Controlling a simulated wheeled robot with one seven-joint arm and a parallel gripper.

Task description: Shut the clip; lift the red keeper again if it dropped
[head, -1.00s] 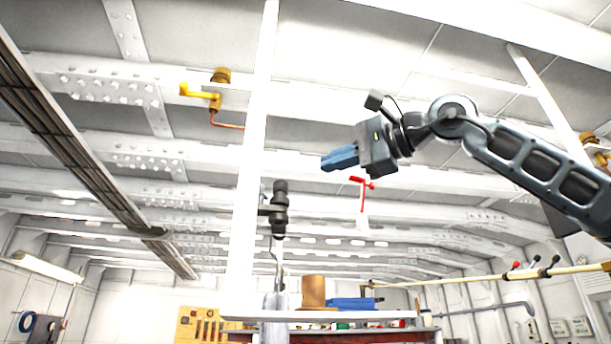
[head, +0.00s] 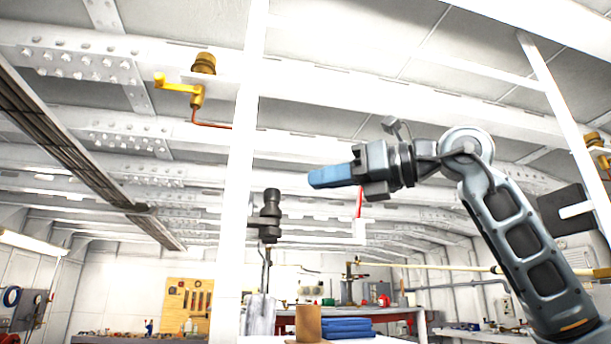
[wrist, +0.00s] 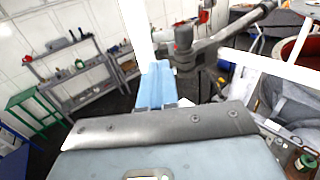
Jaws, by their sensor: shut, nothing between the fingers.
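My gripper (head: 314,180) is shut and empty, its blue fingers pointing left in the head view. The shut fingers also show in the wrist view (wrist: 158,72). A thin red piece (head: 359,202), perhaps the red keeper, stands upright on a white bracket just below and behind my gripper in the head view; its top is hidden by the gripper.
A white post (head: 238,180) stands left of the fingertips, with a dark fitting (head: 270,215) on its right side. A workbench (head: 330,341) with a brown cylinder and blue stack is below.

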